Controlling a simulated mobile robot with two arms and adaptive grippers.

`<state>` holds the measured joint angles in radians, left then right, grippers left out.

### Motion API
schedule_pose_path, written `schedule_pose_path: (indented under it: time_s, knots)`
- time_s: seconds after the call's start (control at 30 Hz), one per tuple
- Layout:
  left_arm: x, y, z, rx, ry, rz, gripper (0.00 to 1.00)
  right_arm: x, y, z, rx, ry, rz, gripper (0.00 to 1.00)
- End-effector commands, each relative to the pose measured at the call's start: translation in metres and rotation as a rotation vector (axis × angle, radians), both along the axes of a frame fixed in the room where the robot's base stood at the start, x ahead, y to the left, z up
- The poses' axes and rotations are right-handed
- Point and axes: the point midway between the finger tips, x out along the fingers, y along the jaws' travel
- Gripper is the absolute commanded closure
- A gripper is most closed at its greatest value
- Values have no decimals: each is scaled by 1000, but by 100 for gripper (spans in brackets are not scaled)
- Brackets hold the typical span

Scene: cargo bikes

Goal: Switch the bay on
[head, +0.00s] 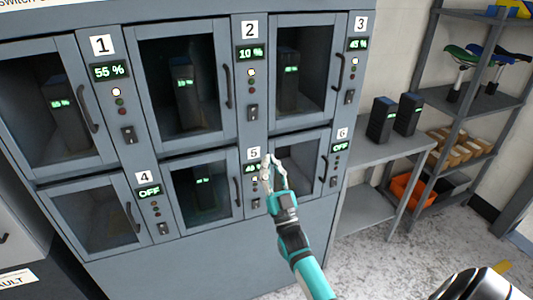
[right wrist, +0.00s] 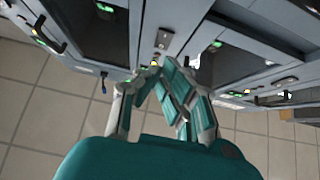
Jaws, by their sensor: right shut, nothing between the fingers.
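The grey charging cabinet (head: 240,260) has numbered bays with glass doors. Bay 4's display (head: 149,191) and bay 6's display (head: 340,147) read OFF. Bay 4's switch (head: 163,228) and bay 6's switch (head: 333,181) sit low on their panels. Bay 5's display (head: 253,169) is lit, its percentage partly hidden by my right gripper. My right gripper (head: 268,163) is shut and empty in front of bay 5's panel; contact cannot be told. In the right wrist view its fingertips (right wrist: 157,68) are close to the cabinet, just below a switch (right wrist: 164,40). My left gripper is not in view.
Bays 1, 2 and 3 show lit percentages; batteries stand behind several doors. A grey side table (head: 385,151) with two black batteries stands right of the cabinet. A shelf rack (head: 468,60) holds saddles and boxes. Some floor (head: 380,265) in front is clear.

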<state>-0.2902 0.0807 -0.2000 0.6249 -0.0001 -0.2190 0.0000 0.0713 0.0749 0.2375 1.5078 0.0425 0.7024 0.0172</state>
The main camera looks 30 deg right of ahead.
Motion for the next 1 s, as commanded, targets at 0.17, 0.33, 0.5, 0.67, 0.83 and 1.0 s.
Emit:
schedule_pose_path:
  time_s: [0.17, 0.33, 0.5, 0.67, 0.83, 1.0]
  knots:
    - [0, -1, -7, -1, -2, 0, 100, -10, 2, -14, 0, 0, 0, 100]
    - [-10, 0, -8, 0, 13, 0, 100, -12, 3, -15, 0, -1, 0, 100]
    - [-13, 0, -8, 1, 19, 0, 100, -12, 3, -15, 0, -1, 0, 100]
    - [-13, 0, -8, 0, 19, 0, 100, -12, 3, -15, 0, 0, 0, 100]
    - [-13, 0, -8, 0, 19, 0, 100, -10, 4, -20, 2, 14, 3, 100]
    - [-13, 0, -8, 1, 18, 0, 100, 1, 15, -82, 27, 187, 30, 100]
